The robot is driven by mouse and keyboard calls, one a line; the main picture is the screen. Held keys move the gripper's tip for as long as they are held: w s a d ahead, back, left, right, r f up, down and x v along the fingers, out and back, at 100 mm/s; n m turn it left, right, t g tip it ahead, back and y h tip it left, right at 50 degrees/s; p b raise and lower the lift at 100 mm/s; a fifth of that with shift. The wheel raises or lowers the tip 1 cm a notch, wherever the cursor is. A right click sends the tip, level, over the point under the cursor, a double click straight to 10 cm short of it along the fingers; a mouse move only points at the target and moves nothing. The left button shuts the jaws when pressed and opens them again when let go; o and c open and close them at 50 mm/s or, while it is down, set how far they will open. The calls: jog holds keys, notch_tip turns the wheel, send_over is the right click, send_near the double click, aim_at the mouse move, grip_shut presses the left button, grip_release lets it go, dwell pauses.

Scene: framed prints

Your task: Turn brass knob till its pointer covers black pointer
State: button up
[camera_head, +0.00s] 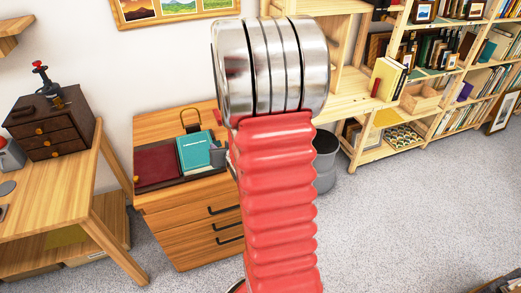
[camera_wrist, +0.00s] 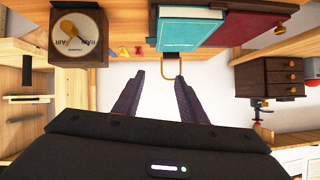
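A dark box with a round pale dial (camera_wrist: 86,46) is at the upper left of the wrist view, upside down. The dial carries lettering, partly readable as "FAIR". A brass knob (camera_wrist: 68,27) shows on the dial.
A teal book (camera_head: 194,152) and a dark red book (camera_head: 157,168) lie on a wooden drawer cabinet (camera_head: 190,222). A brass loop (camera_head: 190,120) stands behind them. A desk with a small drawer chest (camera_head: 52,122) is at left. Shelves fill the right; carpet (camera_head: 400,220) is open.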

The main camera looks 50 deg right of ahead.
jog(key=s+d+f+m+t+h, duration=0.1)
jog(key=s+d+f+m+h, duration=0.1)
jog(key=s+d+f+m, duration=0.2)
jog(key=s+d+f+m+t+h, duration=0.2)
jog(key=s+f, duration=0.6)
jog(key=s, duration=0.4)
jog(key=d+m+h, duration=0.1)
jog(key=d+m, duration=0.1)
jog(key=d, duration=0.1)
jog(key=shift+f, duration=0.3)
jog(key=shift+d, duration=0.1)
jog(key=x, duration=1.3)
jog(key=shift+w+d+r, duration=0.2)
jog(key=shift+w+d, duration=0.05)
jog(key=shift+d, duration=0.05)
jog(key=shift+c, duration=0.5)
